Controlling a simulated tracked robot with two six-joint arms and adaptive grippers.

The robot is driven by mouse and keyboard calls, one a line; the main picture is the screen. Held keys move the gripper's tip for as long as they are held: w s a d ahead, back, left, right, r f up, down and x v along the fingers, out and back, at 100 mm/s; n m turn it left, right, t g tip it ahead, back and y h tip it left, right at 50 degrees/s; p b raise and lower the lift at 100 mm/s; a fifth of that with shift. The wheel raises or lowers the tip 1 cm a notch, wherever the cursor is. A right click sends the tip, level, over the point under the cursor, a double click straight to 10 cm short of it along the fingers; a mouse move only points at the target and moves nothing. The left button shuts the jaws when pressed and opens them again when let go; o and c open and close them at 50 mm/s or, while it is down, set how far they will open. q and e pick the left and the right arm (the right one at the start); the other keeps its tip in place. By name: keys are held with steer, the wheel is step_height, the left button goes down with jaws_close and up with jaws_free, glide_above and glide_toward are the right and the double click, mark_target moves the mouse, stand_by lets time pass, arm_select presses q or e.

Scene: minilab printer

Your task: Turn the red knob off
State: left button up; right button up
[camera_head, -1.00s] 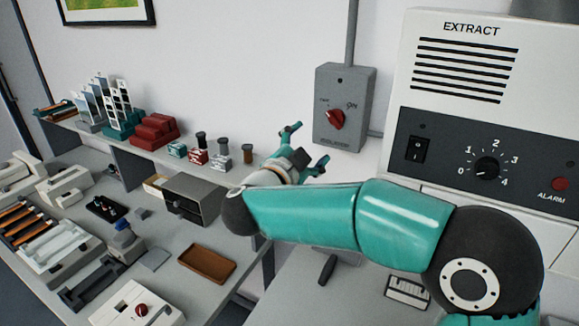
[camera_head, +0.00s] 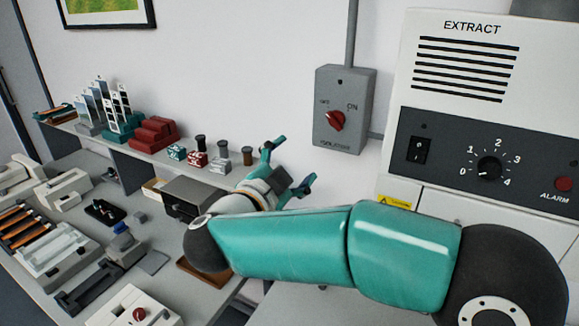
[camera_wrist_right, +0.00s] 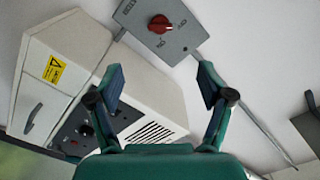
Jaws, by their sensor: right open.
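The red knob (camera_head: 335,121) sits on a grey isolator box (camera_head: 344,84) on the white wall, with OFF marked at its upper left and ON at its upper right. The knob's grip is tilted and points to the upper left, toward OFF. In the right wrist view the knob (camera_wrist_right: 160,24) shows near the top, beyond the fingertips. My right gripper (camera_head: 290,165) is open and empty, to the lower left of the box and apart from it. In the right wrist view its two fingers (camera_wrist_right: 162,76) are spread. My left gripper is not in view.
The white extract unit (camera_head: 466,70) with a black dial (camera_head: 488,168) stands right of the box. A bench (camera_head: 165,245) at left holds trays and parts. A shelf (camera_head: 88,145) bears red blocks (camera_head: 155,134) and several small spools. The wall before the knob is clear.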

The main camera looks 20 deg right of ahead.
steer(key=shift+s+a, duration=0.4)
stand_by(0.3)
steer(key=v, duration=1.2)
